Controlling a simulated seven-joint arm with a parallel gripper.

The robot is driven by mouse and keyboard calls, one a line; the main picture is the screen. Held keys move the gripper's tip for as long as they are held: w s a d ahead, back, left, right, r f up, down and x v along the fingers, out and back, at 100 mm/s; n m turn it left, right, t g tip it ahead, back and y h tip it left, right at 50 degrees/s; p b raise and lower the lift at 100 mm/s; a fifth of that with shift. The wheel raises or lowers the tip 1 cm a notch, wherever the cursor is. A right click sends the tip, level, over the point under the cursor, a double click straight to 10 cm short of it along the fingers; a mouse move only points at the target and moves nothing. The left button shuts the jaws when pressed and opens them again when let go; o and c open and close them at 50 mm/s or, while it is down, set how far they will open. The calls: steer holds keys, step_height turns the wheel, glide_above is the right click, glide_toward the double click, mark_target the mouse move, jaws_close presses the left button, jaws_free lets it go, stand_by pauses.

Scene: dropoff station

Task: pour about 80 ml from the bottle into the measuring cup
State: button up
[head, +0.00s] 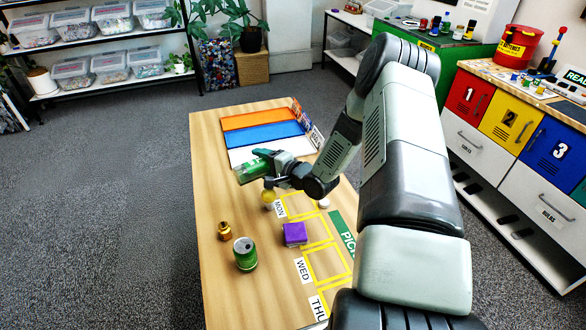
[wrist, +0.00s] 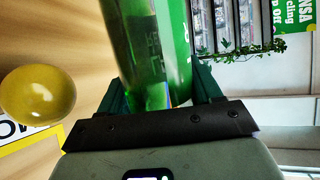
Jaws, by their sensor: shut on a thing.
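My gripper (head: 267,168) is shut on a green bottle (head: 250,172) above the wooden table. The bottle lies steeply tilted, close to level, pointing left in the head view. The bottle (wrist: 150,45) also shows between my two fingers (wrist: 162,88) in the wrist view. Just below the bottle is a rounded yellow thing (head: 268,195) near the MON label; it also shows as a shiny yellow oval in the wrist view (wrist: 38,95). I cannot tell if it is the measuring cup. No other cup is clearly seen, and no stream of liquid shows.
A green can (head: 245,254), a small brass-coloured piece (head: 224,231) and a purple box (head: 295,234) stand on the table's near half. A small white thing (head: 324,203) is right of my gripper. Orange, blue and white strips (head: 262,137) lie at the far end.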

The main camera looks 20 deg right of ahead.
steer(key=shift+m, duration=0.3)
stand_by(0.9)
steer(key=shift+s+a+f+n, duration=0.1)
steer(key=shift+a+f+n, duration=0.1)
steer(key=shift+n, duration=0.6)
steer(key=shift+d+f+n+h, duration=0.1)
steer(key=shift+f+n+h, duration=0.3)
steer(key=shift+h, duration=0.1)
steer(key=shift+r, duration=0.2)
steer(key=shift+r+n+h, duration=0.15)
steer(key=shift+n+h, duration=0.15)
steer(key=shift+n, duration=0.2)
steer(key=shift+r+n, duration=0.15)
steer(key=shift+n, duration=0.15)
steer(key=shift+d+h, duration=0.1)
steer(key=shift+h, duration=0.3)
